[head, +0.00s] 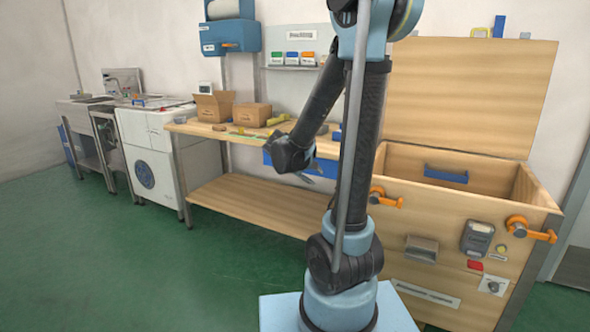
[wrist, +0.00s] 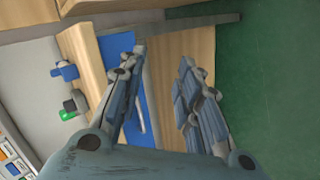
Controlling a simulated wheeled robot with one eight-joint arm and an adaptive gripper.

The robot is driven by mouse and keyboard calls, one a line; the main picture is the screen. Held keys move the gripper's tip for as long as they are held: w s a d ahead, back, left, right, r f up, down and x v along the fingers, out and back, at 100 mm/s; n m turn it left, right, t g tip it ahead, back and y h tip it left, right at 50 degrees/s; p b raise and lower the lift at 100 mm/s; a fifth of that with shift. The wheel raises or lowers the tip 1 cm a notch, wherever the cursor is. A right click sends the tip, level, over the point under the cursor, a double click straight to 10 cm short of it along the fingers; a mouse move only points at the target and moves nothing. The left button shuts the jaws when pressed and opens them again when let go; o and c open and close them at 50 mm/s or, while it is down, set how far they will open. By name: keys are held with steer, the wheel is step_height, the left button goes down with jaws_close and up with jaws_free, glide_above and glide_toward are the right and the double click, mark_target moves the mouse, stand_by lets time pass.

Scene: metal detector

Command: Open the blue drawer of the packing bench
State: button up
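The packing bench (head: 235,192) is a wooden table with a top and a lower shelf, left of my arm in the head view. Its blue drawer (head: 327,168) sits under the top and is partly hidden by my gripper and arm. My gripper (head: 308,178) is in front of the drawer. In the wrist view the blue drawer (wrist: 116,45) shows behind the left finger, with a thin pale bar (wrist: 141,112), perhaps its handle, between the fingers. My gripper (wrist: 162,57) is open with a wide gap. I cannot tell whether it touches the drawer.
Cardboard boxes (head: 213,106) stand on the bench top. A large open wooden crate (head: 455,215) with orange latches stands close on the right. A white machine (head: 150,150) stands left of the bench. Green floor (head: 130,250) is clear in front.

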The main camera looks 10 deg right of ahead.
steer(key=w+a+f+n+t+h, duration=0.1)
steer(key=w+a+f+n+t, duration=0.15)
steer(key=w+a, duration=0.4)
steer(key=w+a+f+n+t+h, duration=0.1)
steer(key=w+a+f+n+t, duration=0.1)
steer(key=w+a+t, duration=0.35)
steer(key=w+d+f, duration=0.1)
steer(key=w+d, duration=0.2)
steer(key=w, duration=0.2)
steer(key=w+d+f+g, duration=0.1)
steer(key=w+d, duration=0.2)
steer(key=w, duration=0.2)
steer(key=w+d+f+g, duration=0.1)
steer(key=w+d, duration=0.2)
steer(key=w, duration=0.2)
steer(key=shift+w+d+f, duration=0.2)
steer(key=shift+w+d, duration=0.15)
steer(key=shift+d, duration=0.05)
jaws_close()
